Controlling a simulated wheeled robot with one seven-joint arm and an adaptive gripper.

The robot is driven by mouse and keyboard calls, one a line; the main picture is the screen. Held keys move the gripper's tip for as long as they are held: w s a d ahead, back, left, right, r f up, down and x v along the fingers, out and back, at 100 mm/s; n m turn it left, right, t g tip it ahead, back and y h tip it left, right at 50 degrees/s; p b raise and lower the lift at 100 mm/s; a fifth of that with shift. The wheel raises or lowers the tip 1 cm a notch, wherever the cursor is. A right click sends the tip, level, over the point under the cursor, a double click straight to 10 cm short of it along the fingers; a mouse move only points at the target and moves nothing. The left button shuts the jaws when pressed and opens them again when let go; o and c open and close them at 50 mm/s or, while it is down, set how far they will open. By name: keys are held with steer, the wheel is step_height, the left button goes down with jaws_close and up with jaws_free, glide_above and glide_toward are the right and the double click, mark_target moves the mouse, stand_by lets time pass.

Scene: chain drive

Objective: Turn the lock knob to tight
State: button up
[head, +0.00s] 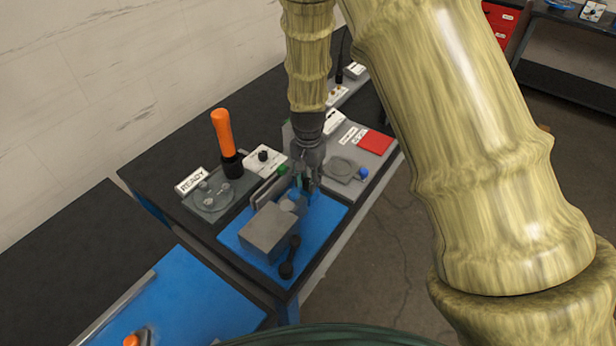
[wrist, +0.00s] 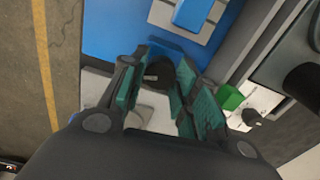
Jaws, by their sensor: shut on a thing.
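In the wrist view, a dark round knob (wrist: 158,74) sits between the teal pads of my gripper (wrist: 157,66), which is shut on it. It appears to be the lock knob; its markings and turn angle cannot be read. A pale plate (wrist: 98,86) shows under the fingers. In the head view, my gripper (head: 306,180) points down at the back edge of the blue mat (head: 326,214), and the held knob is hidden behind the fingers.
A grey block (head: 268,230) and black lever (head: 290,260) are on the mat. An orange handle (head: 223,132), a READY sign (head: 191,180) and a white box with a black knob (head: 264,157) stand left of my gripper. A red square (head: 375,143) lies right.

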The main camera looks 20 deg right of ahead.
mark_target(308, 182)
steer(key=m, duration=0.3)
steer(key=shift+m+p, duration=0.3)
steer(key=shift+p, duration=0.05)
stand_by(0.4)
steer(key=o, duration=1)
step_height(308, 182, up, 12)
stand_by(0.3)
